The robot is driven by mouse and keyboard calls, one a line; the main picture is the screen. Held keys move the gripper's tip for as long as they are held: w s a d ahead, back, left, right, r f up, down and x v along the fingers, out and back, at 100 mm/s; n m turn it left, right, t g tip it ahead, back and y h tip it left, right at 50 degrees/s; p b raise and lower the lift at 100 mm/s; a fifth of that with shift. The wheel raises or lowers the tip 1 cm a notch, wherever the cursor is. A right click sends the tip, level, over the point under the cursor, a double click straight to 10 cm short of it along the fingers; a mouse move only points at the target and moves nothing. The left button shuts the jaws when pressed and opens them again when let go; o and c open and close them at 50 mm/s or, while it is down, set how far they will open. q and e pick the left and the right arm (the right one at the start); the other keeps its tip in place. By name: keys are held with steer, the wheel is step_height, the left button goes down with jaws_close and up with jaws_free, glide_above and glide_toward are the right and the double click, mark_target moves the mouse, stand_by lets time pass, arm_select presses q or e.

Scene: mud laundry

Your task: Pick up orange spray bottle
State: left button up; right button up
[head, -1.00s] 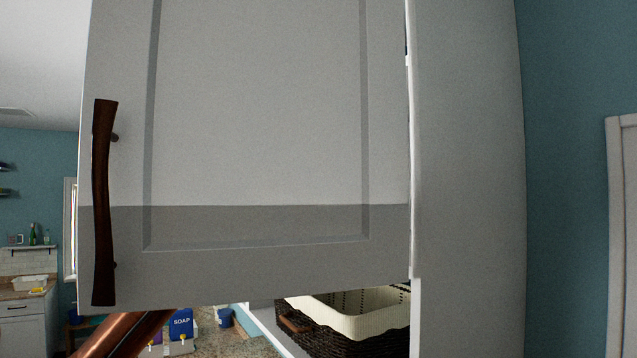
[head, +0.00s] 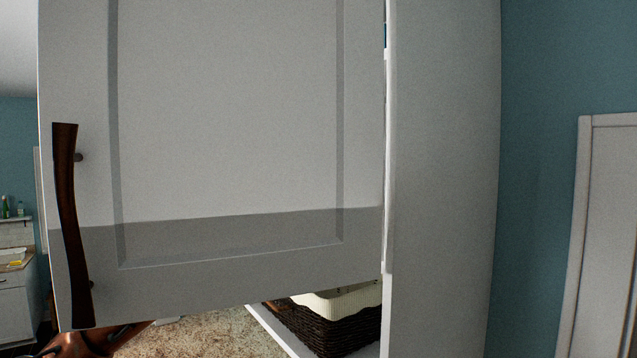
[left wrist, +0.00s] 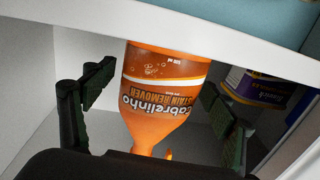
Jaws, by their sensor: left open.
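The orange spray bottle (left wrist: 160,85) shows in the left wrist view, upside down in the picture, with a "Cabrelinho stain remover" label. It stands inside a white cabinet, under a white shelf edge. My left gripper (left wrist: 158,100) is open, with one dark finger on each side of the bottle. A gap shows between the left finger and the bottle; the right finger is close to its edge, and I cannot tell if it touches. The bottle's lower end in the picture is partly hidden by the gripper body. The bottle is not visible in the head view. My right gripper is not in view.
An open white cabinet door (head: 225,130) with a dark wooden handle (head: 70,225) fills much of the head view. A dark wicker basket (head: 325,330) with a cream liner sits on a shelf behind it. A purple and yellow box (left wrist: 258,88) is right of the bottle.

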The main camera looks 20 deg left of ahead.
arm_select(q)
steer(key=shift+a, duration=0.1)
steer(key=shift+c, duration=0.3)
steer(key=shift+s, duration=0.1)
steer(key=shift+c, duration=0.8)
steer(key=c, duration=1.6)
steer(key=shift+r, duration=0.15)
